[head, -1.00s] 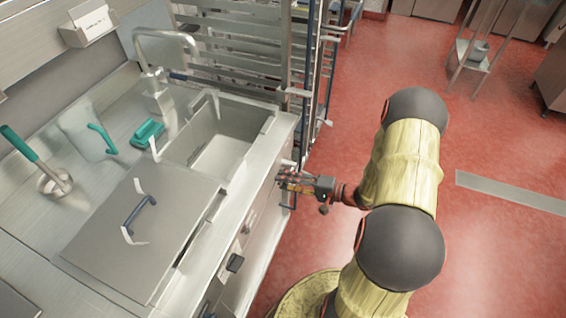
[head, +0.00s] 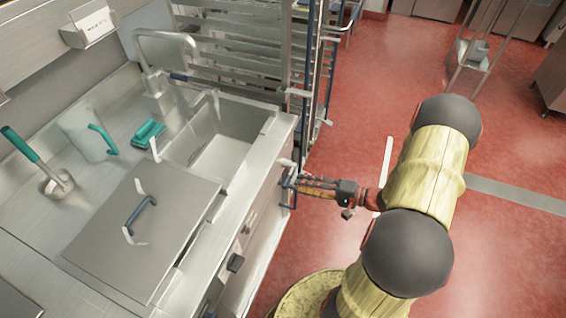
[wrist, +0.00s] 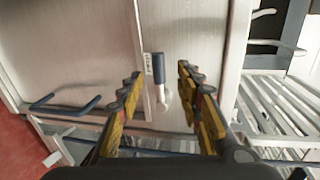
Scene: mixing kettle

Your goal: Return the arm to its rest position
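My gripper (head: 318,186) is beside the front of the steel counter, over the red floor, at the end of my arm in the head view. In the wrist view my gripper (wrist: 160,92) has its two yellow and black fingers spread wide, with nothing held between them. Behind the gap between the fingers is a cabinet front with a dark upright handle (wrist: 158,68). The fingers seem apart from it, though the exact distance is hard to tell.
The counter (head: 245,195) holds a sink (head: 220,150), a lidded kettle (head: 150,235), a jug (head: 85,133), a green brush (head: 148,132) and a green-handled tool (head: 25,148). A rack (head: 300,70) stands behind.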

